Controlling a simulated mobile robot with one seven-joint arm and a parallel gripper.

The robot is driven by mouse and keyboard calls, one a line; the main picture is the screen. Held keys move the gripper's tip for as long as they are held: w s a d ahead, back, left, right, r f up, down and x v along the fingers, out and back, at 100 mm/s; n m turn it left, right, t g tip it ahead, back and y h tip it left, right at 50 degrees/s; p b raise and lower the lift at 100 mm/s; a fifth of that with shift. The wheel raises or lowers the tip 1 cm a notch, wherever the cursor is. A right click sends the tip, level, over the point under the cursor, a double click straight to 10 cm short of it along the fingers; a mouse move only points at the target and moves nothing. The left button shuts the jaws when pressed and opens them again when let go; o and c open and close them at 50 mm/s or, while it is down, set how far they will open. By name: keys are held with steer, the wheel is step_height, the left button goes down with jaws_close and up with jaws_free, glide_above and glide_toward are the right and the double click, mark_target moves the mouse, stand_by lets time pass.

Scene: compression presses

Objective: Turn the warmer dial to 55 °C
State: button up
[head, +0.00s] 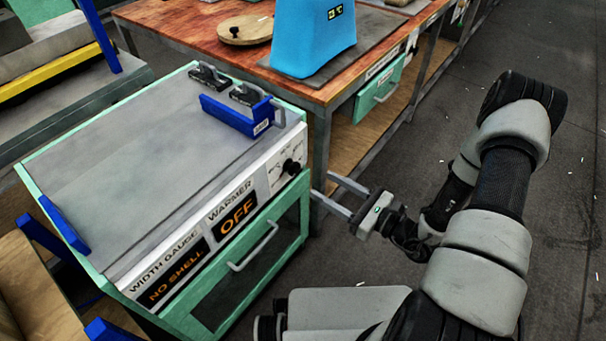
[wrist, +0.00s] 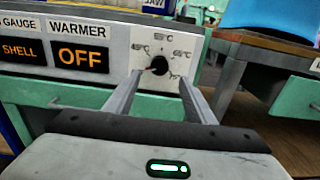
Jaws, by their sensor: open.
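The warmer dial (head: 291,167) is a small black knob on the white front panel of the green warmer cabinet (head: 308,208). In the wrist view the dial (wrist: 158,65) sits among temperature marks, with what looks like 55°C at the top; its exact pointing direction is hard to tell. The warmer display (head: 237,217) reads OFF, also in the wrist view (wrist: 80,56). My gripper (head: 322,187) is open and empty, to the right of the panel and apart from the dial. In the wrist view its fingers (wrist: 163,80) point toward the panel, flanking the dial from below.
A width gauge display (head: 178,274) reads NO SHELL. A drawer handle (head: 253,247) juts out below the panel. A blue bracket (head: 236,116) stands on the cabinet top. A wooden table (head: 330,88) with a blue press stands behind. The floor to the right is open.

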mark_target(297, 169)
steer(key=b+x, duration=0.1)
steer(key=x, duration=0.7)
steer(key=shift+w+a, duration=0.2)
steer(key=shift+a, duration=0.05)
steer(key=c, duration=1)
